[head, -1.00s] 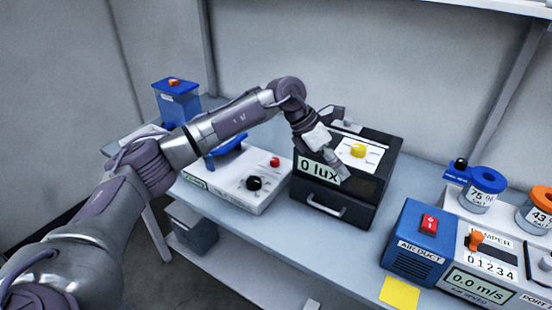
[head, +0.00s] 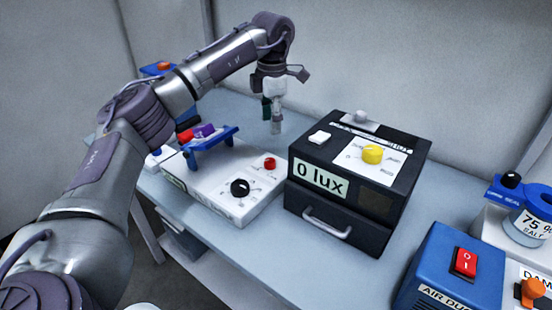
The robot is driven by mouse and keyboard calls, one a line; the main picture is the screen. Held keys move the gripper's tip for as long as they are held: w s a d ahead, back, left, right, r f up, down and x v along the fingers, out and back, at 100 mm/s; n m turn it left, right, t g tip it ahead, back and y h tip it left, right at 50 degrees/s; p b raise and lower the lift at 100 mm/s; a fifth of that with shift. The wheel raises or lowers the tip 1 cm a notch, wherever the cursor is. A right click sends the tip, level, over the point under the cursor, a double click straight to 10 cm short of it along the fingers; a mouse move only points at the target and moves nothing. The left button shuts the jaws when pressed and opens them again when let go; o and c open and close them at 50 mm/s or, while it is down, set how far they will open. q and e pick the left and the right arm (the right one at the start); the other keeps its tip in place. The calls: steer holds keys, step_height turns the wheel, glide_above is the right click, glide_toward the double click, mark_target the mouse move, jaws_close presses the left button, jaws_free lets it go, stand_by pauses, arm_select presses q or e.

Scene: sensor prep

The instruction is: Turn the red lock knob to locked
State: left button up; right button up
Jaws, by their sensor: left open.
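A small red knob (head: 269,163) sits on the top of a white box (head: 217,205), near its right back corner. Small print beside it is too small to read, so I cannot tell its setting. A larger black knob (head: 239,188) is in front of it on the same box. My left gripper (head: 272,118) points down behind the white box, above and apart from the red knob. It is open with nothing visible between its fingers. My right gripper is not in view.
A blue bracket (head: 210,147) rises from the white box's left back part, with red and purple parts behind it. A black light box (head: 352,180) with a yellow knob (head: 372,154) stands close on the right.

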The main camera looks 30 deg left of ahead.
arm_select(q)
glide_above(270, 161)
steer(key=f, duration=0.5)
steer(key=shift+s+d, duration=0.1)
steer(key=shift+s, duration=0.1)
steer(key=f, duration=0.4)
steer(key=f+p, duration=0.1)
steer(key=f, duration=0.1)
steer(key=shift+w, duration=0.3)
steer(key=shift+f, duration=0.7)
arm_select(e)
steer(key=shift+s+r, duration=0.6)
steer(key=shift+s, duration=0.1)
arm_select(q)
steer(key=shift+c, duration=0.3)
jaws_close()
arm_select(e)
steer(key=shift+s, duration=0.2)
